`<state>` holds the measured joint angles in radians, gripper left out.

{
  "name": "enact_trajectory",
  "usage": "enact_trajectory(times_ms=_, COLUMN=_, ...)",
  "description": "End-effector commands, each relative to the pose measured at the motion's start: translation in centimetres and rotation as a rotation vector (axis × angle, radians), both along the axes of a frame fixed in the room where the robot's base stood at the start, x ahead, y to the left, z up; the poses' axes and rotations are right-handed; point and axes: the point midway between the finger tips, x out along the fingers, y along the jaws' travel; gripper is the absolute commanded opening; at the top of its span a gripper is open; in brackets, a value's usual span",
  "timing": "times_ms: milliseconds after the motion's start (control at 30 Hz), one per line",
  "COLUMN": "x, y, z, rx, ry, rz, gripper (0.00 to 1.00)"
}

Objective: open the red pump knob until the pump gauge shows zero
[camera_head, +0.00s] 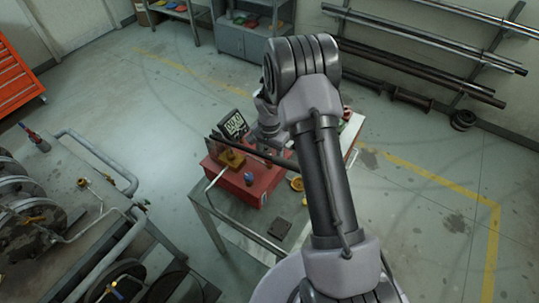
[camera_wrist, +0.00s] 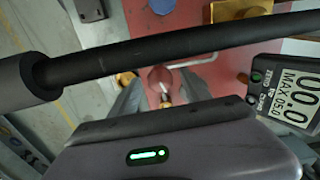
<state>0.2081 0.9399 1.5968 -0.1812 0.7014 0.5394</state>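The red pump knob (camera_wrist: 160,77) shows in the wrist view below the black pump lever (camera_wrist: 180,52), which crosses the picture. My gripper (camera_wrist: 162,92) is around it, one grey finger on each side, with gaps visible between fingers and knob. The gripper looks open; the palm hides the finger bases. The pump gauge (camera_wrist: 291,97) at the right shows 00.0 and "MAX 05.0".
The pump stands on a grey metal table (camera_head: 236,233). A bent pale rod (camera_wrist: 196,61) lies near the knob. Left is a bench with pipes (camera_head: 85,150); pipe racks (camera_head: 430,45) line the back wall.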

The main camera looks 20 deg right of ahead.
Motion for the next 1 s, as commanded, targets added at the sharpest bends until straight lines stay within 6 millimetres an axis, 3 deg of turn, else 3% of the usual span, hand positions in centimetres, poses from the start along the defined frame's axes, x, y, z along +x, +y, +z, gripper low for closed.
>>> enact_trajectory(times_ms=233, x=0.0, y=0.0, z=0.1, rx=0.0, ry=0.0, rz=0.0, gripper=0.55)
enact_trajectory(times_ms=367, x=0.1, y=0.0, z=1.7, rx=0.0, ry=-0.003, rz=0.001, gripper=0.55)
enact_trajectory(times_ms=700, x=0.1, y=0.0, z=12.6, rx=-0.001, ry=-0.004, rz=-0.001, gripper=0.55)
enact_trajectory(times_ms=833, x=0.1, y=0.0, z=15.6, rx=0.0, ry=-0.003, rz=0.0, gripper=0.55)
enact_trajectory(times_ms=1000, x=0.0, y=0.0, z=17.3, rx=-0.001, ry=0.001, rz=0.0, gripper=0.55)
